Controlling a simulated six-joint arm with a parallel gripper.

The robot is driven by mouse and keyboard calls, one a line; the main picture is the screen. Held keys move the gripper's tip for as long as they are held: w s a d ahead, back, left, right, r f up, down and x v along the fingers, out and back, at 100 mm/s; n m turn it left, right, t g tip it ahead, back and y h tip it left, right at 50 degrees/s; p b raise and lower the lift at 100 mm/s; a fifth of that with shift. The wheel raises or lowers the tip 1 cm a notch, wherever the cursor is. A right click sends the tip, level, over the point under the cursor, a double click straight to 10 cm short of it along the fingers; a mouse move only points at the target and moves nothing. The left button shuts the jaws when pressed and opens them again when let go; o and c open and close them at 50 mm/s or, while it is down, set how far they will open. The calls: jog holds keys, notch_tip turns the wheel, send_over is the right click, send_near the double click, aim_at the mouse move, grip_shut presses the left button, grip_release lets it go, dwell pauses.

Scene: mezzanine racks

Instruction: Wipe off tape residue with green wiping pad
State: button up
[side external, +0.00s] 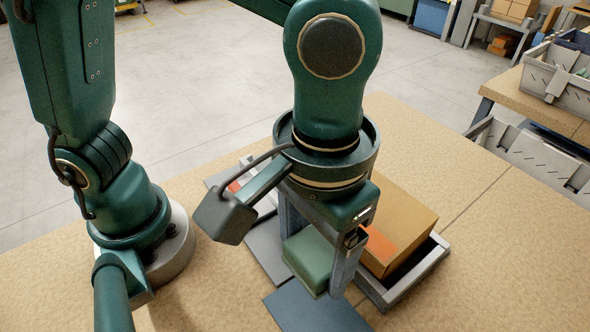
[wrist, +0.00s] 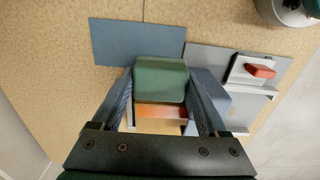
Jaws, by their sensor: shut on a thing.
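The green wiping pad (side external: 308,262) is a thick block held between the two fingers of my gripper (side external: 322,268). It also shows between the fingers in the wrist view (wrist: 160,79). A brown cardboard box (side external: 402,222) stands just right of my gripper in the side view. Its top carries an orange-red patch (side external: 379,246), also seen just below the pad in the wrist view (wrist: 162,112). I cannot tell whether this patch is the tape residue. My fingers and the pad hide part of the box, and no contact between pad and box can be made out.
A grey tray (side external: 431,262) holds the box. A flat blue-grey mat (side external: 312,307) lies in front of my gripper. A light holder with a red piece (wrist: 260,71) sits on a grey plate. The tan table (side external: 510,250) is clear at right.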

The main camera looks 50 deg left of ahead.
aim_at(317, 247)
jog(key=r, duration=0.4)
jog(key=shift+w+a, duration=0.1)
jog(key=shift+w, duration=0.1)
jog(key=w+a+n, duration=0.1)
jog(key=w+a, duration=0.1)
jog(key=w+a+n, duration=0.1)
jog(key=w+a, duration=0.1)
jog(key=w, duration=0.1)
jog(key=w+a+n, duration=0.2)
jog(key=w, duration=0.1)
jog(key=shift+a, duration=0.1)
jog(key=w+a+n, duration=0.5)
jog(key=w+a, duration=0.1)
jog(key=a, duration=0.5)
jog(key=shift+w+a+f, duration=0.1)
jog(key=shift+a+f, duration=0.05)
jog(key=shift+f, duration=3.35)
jog(key=shift+a+f, duration=0.1)
jog(key=shift+f, duration=3.4)
jog(key=shift+w+a+f, duration=0.1)
jog(key=shift+a+f, duration=0.25)
jog(key=shift+a, duration=0.25)
jog(key=shift+a+f, duration=0.1)
jog(key=shift+a, duration=3.25)
jog(key=shift+d, duration=4)
notch_tip(317, 247, up, 8)
jog(key=shift+f, duration=0.1)
